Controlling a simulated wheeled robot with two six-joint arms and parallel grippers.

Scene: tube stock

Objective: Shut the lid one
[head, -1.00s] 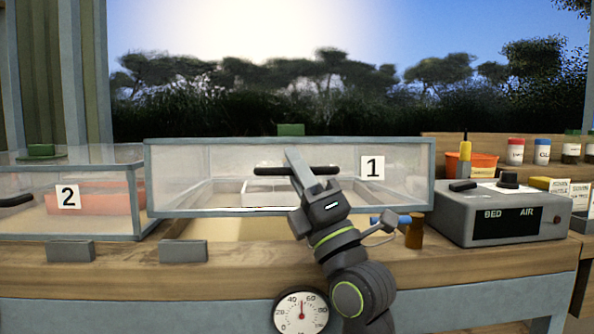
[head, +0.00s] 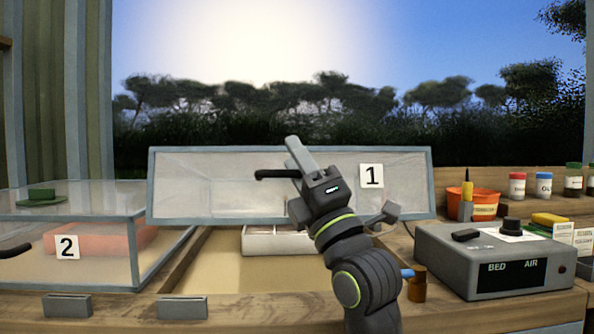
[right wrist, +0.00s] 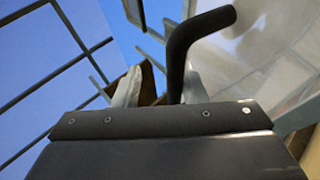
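Lid one (head: 400,200) is a clear panel in a grey-blue frame, with a label "1". My left gripper is out of view.
Closed clear box "2" (head: 138,262) stands at the left. A white tray (head: 285,250) lies on the sandy floor below lid one. A grey control box (head: 440,265), an orange pot (head: 485,212) and several jars are at the right. Two grey blocks (head: 182,308) sit at the front edge.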

